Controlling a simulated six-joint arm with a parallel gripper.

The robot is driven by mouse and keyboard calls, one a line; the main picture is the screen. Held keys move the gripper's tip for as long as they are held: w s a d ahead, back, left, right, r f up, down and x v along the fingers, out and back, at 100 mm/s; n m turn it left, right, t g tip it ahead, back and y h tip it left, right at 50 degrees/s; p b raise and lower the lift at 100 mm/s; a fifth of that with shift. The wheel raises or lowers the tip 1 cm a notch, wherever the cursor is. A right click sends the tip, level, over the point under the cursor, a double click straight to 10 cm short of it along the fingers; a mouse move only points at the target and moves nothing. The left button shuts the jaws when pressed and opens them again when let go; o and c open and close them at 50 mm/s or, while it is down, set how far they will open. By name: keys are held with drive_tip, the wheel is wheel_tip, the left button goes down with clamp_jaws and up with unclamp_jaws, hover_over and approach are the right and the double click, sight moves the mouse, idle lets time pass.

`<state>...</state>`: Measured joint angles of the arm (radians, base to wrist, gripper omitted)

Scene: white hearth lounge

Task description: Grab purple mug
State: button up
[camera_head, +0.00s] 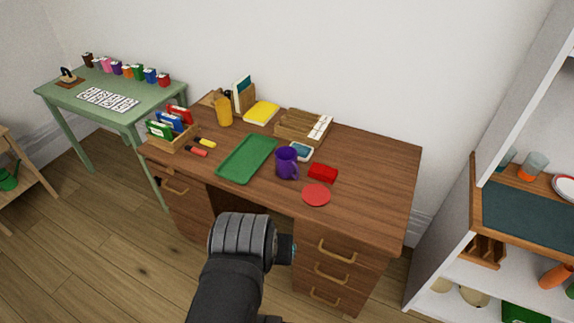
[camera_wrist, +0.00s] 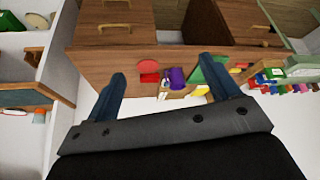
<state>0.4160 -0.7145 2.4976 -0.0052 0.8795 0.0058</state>
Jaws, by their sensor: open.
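The purple mug (camera_head: 286,163) stands upright on the wooden desk (camera_head: 375,185), right of the green tray (camera_head: 247,158). Its handle faces right in the head view. In the wrist view the mug (camera_wrist: 177,78) shows small and distant, between my two fingers. My gripper (camera_wrist: 170,85) is open and empty. In the head view my arm's end is in front of the desk, low and apart from the mug; the fingers are mostly hidden there.
A red box (camera_head: 323,173) and a red disc (camera_head: 316,195) lie right of the mug. A small blue-and-white item (camera_head: 301,151) lies just behind it. A wooden organizer (camera_head: 296,127) and a yellow cup (camera_head: 223,112) stand farther back. The desk's right end is clear.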

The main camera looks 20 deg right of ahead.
drive_tip(key=shift+o, duration=0.9)
